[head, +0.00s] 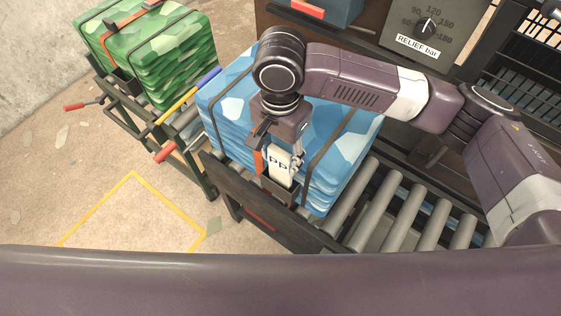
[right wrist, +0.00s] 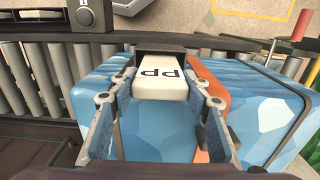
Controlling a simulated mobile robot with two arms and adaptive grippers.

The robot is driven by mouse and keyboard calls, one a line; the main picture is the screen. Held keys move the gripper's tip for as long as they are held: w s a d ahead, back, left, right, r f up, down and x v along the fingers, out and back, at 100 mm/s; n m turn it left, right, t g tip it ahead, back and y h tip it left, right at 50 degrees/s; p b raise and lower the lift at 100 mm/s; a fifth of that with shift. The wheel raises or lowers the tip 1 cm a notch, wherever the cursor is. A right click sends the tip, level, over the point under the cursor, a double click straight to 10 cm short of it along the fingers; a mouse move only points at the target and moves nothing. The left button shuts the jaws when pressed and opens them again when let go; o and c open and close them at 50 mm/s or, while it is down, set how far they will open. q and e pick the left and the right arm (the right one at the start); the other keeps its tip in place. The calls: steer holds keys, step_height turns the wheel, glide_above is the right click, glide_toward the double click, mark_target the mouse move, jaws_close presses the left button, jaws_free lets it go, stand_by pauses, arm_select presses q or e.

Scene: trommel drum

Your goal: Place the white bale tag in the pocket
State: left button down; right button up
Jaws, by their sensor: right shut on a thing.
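The white bale tag (head: 281,163), lettered "PP", is in my right gripper (head: 283,157) in front of the blue bale (head: 232,108). In the right wrist view the tag (right wrist: 163,78) lies between the two fingers of this gripper (right wrist: 160,86). The dark pocket (head: 277,190) is on the near side of the blue bale, directly below the tag. In the right wrist view the tag's far end is at the mouth of the pocket (right wrist: 158,52); how deep it sits is hidden. My left gripper is not in view.
An orange strip (head: 258,161) runs beside the tag. Dark straps cross the blue bale, which rests on a roller conveyor (head: 405,217) with a dark side rail (head: 250,205). A green bale (head: 165,55) stands far left. A gauge panel (head: 430,28) is behind my right arm.

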mark_target(280, 165)
step_height(280, 165, down, 4)
steer(key=shift+f, duration=0.1)
steer(key=shift+p, duration=0.3)
steer(key=o, duration=1.1)
steer(key=shift+f, duration=0.1)
